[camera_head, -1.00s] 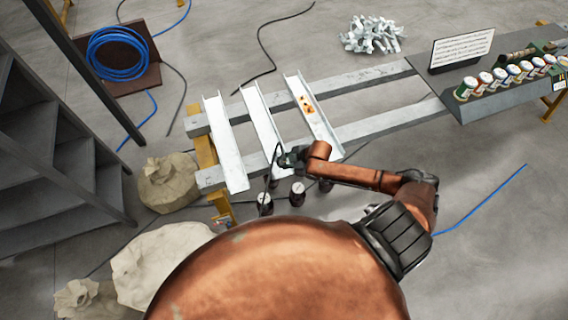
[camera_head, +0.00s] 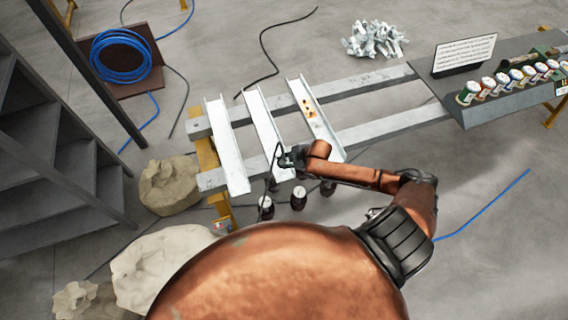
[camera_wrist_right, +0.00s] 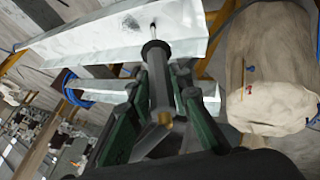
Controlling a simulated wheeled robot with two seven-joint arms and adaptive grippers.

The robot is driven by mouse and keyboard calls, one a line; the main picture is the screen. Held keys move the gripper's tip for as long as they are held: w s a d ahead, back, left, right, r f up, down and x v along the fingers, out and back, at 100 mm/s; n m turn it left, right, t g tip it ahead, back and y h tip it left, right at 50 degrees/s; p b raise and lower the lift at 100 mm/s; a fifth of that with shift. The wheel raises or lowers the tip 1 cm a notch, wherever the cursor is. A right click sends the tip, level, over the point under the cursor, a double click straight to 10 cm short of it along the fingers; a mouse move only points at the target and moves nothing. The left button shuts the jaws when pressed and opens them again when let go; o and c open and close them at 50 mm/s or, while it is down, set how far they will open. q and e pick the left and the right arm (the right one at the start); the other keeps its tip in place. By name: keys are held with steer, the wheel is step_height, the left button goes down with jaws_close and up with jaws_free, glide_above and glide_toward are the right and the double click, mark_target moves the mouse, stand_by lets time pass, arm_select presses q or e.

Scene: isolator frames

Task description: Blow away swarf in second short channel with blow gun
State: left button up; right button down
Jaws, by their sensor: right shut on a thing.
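Three pale short channels lie across two grey beams: a left one (camera_head: 229,150), a middle one (camera_head: 261,117) and a right one (camera_head: 322,129). Small orange and dark bits of swarf (camera_head: 308,108) lie in the upper part of the right channel; I see none clearly in the other two. My right gripper (camera_head: 288,159) is at the near end of the middle channel and partly covers it. It is shut on the dark blow gun (camera_wrist_right: 157,75), whose thin nozzle points toward a pale channel (camera_wrist_right: 120,35) in the right wrist view. My left gripper is not in view.
Dark bottles (camera_head: 298,198) stand below the near channel ends. A grey table (camera_head: 500,105) with a sign and several small jars is at the right. A coiled blue hose (camera_head: 120,57), pale sacks (camera_head: 168,185) and a metal staircase (camera_head: 60,150) are at the left.

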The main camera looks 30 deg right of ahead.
steer(key=shift+w+d+f, duration=0.15)
steer(key=shift+w+d, duration=0.05)
steer(key=shift+w, duration=0.15)
stand_by(0.3)
steer(key=shift+w+d+b, duration=0.1)
steer(key=shift+w+b, duration=0.3)
steer(key=shift+w, duration=0.6)
steer(key=shift+d, duration=0.1)
steer(key=shift+w+d+b, duration=0.15)
steer(key=shift+w+b, duration=0.35)
steer(key=shift+w, duration=0.25)
steer(key=shift+w+d+b, duration=0.2)
steer(key=shift+w+b, duration=0.35)
steer(key=shift+w, duration=0.5)
steer(key=shift+d, duration=0.1)
